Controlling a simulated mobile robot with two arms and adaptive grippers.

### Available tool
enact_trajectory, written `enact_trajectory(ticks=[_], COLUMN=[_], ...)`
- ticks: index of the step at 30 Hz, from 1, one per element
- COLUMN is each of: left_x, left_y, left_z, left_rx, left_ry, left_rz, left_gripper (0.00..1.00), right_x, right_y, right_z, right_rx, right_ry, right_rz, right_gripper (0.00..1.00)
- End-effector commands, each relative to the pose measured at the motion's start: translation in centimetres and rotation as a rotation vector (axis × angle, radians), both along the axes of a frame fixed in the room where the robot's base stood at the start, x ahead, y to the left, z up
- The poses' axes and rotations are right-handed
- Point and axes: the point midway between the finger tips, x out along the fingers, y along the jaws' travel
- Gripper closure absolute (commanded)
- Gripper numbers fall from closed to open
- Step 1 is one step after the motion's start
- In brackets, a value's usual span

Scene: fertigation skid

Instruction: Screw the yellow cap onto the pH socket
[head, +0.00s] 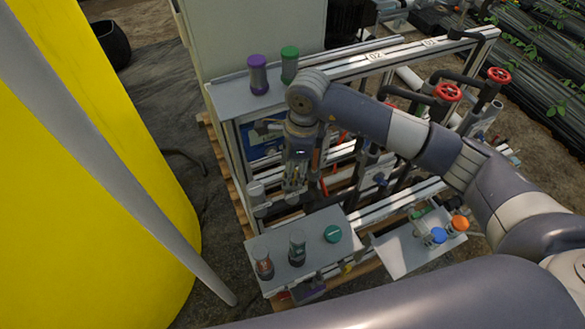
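My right arm reaches in from the right, and its gripper (294,184) points down inside the skid frame, near a grey cylindrical fitting (257,192). The fingers are small and dark against the pipes, so I cannot tell whether they are open or hold anything. I cannot make out a yellow cap with certainty; a small yellow-orange spot (347,266) shows at the edge of the front shelf. I cannot identify the pH socket; the arm and gripper cover part of the frame. My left gripper is not in view.
A front shelf (290,245) bears two dark-bodied vials and a green cap (332,233). A tray (405,252) to the right holds blue (438,235) and orange (460,222) caps. Purple-capped (257,75) and green-capped (289,65) bottles stand on top. Red valve wheels (447,92) stick up at right.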

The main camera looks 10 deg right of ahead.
Motion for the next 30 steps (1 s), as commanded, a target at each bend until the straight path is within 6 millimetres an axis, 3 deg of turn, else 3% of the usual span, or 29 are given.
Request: enact_trajectory(ticks=[15, 24, 27, 30], left_x=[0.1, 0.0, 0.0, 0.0], left_y=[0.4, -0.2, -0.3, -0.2], left_z=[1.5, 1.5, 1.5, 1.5], left_rx=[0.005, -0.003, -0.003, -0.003], left_ry=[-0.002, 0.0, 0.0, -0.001], left_rz=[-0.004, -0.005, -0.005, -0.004], left_gripper=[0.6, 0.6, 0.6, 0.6], right_x=[0.0, 0.0, 0.0, 0.0], right_y=[0.0, 0.0, 0.0, 0.0], right_z=[2.8, 2.9, 2.9, 2.9], right_rx=[-0.001, -0.001, -0.001, -0.001], right_ry=[-0.001, 0.0, 0.0, -0.001], right_rz=[0.001, 0.001, 0.001, 0.0], right_gripper=[0.52, 0.52, 0.29, 0.29])
